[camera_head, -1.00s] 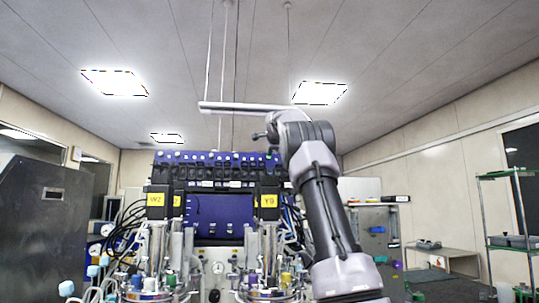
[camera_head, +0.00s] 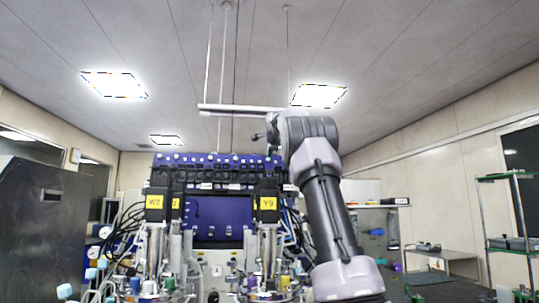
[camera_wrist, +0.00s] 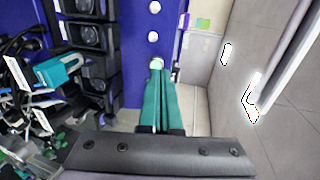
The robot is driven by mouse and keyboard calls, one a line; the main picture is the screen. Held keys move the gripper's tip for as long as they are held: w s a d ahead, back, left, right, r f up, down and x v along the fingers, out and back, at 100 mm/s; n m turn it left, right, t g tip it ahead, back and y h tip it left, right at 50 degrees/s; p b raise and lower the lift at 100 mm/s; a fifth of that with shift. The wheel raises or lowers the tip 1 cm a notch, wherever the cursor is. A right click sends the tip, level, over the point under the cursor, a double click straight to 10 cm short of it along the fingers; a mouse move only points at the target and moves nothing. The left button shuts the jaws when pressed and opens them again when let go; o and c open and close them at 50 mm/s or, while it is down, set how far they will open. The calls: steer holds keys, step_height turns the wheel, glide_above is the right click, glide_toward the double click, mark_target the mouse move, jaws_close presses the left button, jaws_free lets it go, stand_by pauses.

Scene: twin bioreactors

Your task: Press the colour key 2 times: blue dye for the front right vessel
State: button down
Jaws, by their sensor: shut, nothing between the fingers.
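My gripper (camera_wrist: 157,68) shows in the wrist view as two teal fingers, shut together and empty. Their tips are at a pale greenish round button at the edge of the blue panel (camera_wrist: 134,50); I cannot tell whether they touch it. Two white round buttons (camera_wrist: 153,37) lie in line beyond it. In the head view the button row runs along the top of the blue rack (camera_head: 215,160). No blue dye key can be told apart. The front right vessel (camera_head: 270,295) appears to be the one under the yellow Y9 label (camera_head: 268,203). My gripper is not discernible there.
Black pump modules (camera_wrist: 90,38) and tubing crowd beside the panel in the wrist view. In the head view, another vessel (camera_head: 150,295) stands under the W2 label (camera_head: 153,202). A dark metal cabinet (camera_head: 40,230) is at left, a green shelf rack (camera_head: 512,240) at right.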

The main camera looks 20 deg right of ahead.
steer(key=shift+v, duration=2.65)
